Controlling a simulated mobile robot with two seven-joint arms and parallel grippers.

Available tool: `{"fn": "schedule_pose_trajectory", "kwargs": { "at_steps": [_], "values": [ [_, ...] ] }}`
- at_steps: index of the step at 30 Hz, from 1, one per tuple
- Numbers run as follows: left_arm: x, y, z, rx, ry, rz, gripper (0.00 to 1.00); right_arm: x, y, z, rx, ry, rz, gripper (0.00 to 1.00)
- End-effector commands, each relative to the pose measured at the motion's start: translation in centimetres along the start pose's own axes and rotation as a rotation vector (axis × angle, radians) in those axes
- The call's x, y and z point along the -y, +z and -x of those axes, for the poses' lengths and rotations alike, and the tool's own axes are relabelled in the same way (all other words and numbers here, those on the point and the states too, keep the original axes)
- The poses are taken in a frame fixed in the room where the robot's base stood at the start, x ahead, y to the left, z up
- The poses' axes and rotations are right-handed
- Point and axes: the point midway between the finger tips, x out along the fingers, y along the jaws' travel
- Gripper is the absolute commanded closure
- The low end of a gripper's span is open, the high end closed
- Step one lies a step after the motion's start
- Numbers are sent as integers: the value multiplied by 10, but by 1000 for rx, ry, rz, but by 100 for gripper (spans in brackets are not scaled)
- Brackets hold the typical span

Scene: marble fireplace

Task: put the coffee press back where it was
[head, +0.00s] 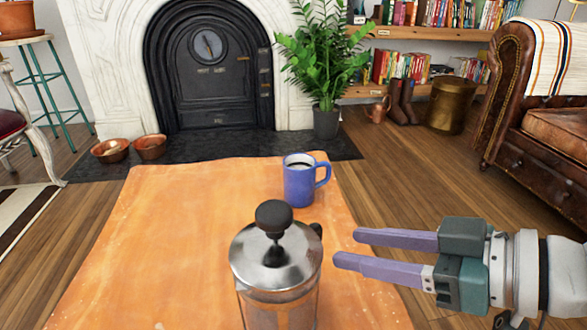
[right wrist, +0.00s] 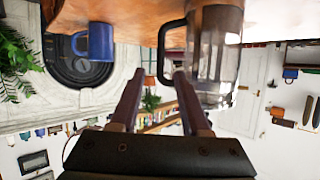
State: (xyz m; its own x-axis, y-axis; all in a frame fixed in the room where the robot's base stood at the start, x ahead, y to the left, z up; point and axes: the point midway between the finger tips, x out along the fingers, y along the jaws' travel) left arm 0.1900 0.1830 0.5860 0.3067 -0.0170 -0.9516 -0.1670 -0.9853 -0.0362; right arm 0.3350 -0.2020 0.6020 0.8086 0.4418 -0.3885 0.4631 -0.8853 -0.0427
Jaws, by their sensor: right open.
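The coffee press (head: 277,262), glass with a shiny metal lid and black knob, stands upright on the orange-brown table (head: 150,255) at its near side. Its lower part is cut off by the picture's bottom edge. My right gripper (head: 345,247) is open and empty, just right of the press, its fingers pointing left toward it. In the right wrist view, which is upside down, the press (right wrist: 216,50) shows beyond the fingers, and its black handle (right wrist: 163,50) lies in line with the gap between the fingertips. My left gripper is not in view.
A blue mug (head: 300,183) stands on the table behind the press. The table's left part is clear. Beyond are a fireplace (head: 208,65), copper bowls (head: 150,147), a potted plant (head: 325,120), a leather sofa (head: 540,150) and bookshelves.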

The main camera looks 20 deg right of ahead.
Motion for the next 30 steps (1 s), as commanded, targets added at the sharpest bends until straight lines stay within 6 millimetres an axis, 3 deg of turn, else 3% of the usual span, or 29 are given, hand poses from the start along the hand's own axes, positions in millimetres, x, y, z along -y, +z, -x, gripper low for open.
{"fn": "schedule_pose_trajectory", "kwargs": {
  "at_steps": [3, 8, 13, 17, 24, 30],
  "values": [
    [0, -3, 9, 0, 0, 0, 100, 0, -1, 14, 2, 0, -1, 53],
    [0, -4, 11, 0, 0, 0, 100, 4, 1, 20, 15, 7, -3, 53],
    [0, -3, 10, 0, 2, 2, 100, 27, 15, 13, 145, 69, -17, 53],
    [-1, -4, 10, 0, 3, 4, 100, 46, 26, 19, 318, 144, -35, 53],
    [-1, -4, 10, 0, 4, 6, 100, 70, 45, 71, 678, 257, -123, 53],
    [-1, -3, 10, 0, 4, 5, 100, 82, 53, 103, 834, 278, -183, 53]
  ]
}}
